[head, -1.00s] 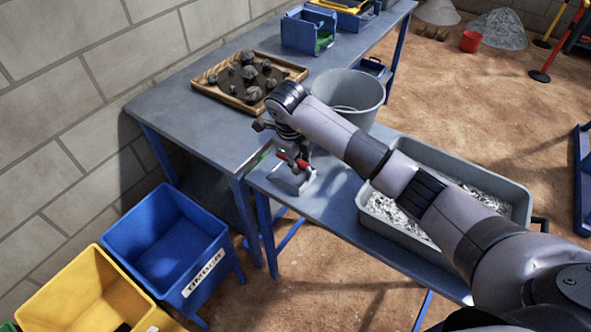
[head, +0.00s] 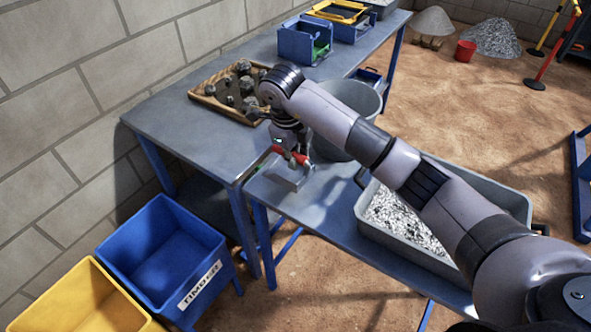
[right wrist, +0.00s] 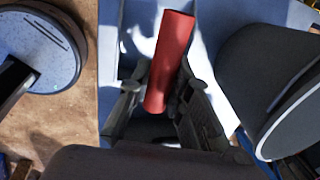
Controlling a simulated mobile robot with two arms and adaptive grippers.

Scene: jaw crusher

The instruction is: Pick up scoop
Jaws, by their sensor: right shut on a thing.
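The scoop has a red handle (head: 291,156) and a grey metal pan (head: 287,178). It is at the left end of the lower blue-grey table. I cannot tell whether the pan touches the tabletop. My right gripper (head: 287,147) comes down from above and is shut on the red handle. In the right wrist view the handle (right wrist: 170,52) stands between the two dark fingers (right wrist: 160,103), tilted slightly to the right. The gripper hides part of the handle in the head view. My left gripper is not in view.
A grey bucket (head: 365,98) stands close right of the gripper. A grey tub (head: 512,196) of shiny gravel lies further right. A wooden tray (head: 205,94) of rocks sits on the higher table behind. Blue (head: 140,238) and yellow (head: 72,295) bins stand at lower left.

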